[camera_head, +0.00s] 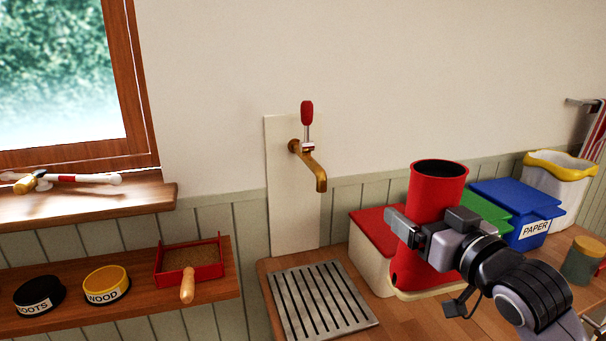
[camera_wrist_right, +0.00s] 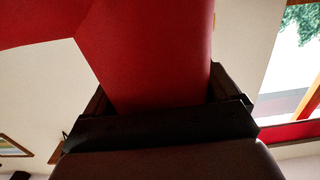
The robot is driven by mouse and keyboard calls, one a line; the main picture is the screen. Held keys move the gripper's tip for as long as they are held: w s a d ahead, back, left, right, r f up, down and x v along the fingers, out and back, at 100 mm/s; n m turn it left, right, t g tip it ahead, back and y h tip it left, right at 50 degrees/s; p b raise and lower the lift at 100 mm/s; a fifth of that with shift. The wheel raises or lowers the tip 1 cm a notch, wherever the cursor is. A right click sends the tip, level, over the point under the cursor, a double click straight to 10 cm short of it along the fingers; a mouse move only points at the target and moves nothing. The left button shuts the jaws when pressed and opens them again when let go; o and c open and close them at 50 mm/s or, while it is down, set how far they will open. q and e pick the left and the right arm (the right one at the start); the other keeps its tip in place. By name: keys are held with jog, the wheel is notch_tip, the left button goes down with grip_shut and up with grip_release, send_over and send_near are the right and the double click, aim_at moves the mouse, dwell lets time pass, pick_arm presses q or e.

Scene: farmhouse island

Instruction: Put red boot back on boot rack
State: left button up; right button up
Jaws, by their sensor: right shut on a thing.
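The red boot (camera_head: 437,185) is upright, with its dark open top facing up and a pale sole low down. In the right wrist view the red boot (camera_wrist_right: 155,55) fills the space between the fingers. My right gripper (camera_head: 430,228) is shut on the boot's shaft, in front of the bins at the right. The gripper hides part of the shaft, and I cannot tell whether the sole touches the wooden top. I see nothing that I can surely call the boot rack. My left gripper is not in view.
A slatted metal grate (camera_head: 322,300) lies on the wooden top (camera_head: 270,268) below a brass tap (camera_head: 310,168). Behind the boot stand a red-lidded bin (camera_head: 372,232), a blue PAPER bin (camera_head: 520,210) and others.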

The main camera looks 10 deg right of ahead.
aim_at(392, 259)
jog(key=shift+m+h, duration=0.3)
jog(key=shift+m, duration=0.1)
jog(key=a+f, duration=0.1)
jog(key=f, duration=0.2)
jog(key=s+a+f, duration=0.1)
jog(key=f, duration=0.1)
jog(key=s+a+f, duration=0.1)
jog(key=f, duration=0.2)
jog(key=shift+a+f, duration=0.15)
jog(key=shift+f, duration=0.2)
jog(key=s+a+f, duration=0.5)
jog(key=f, duration=0.2)
jog(key=shift+h, duration=0.3)
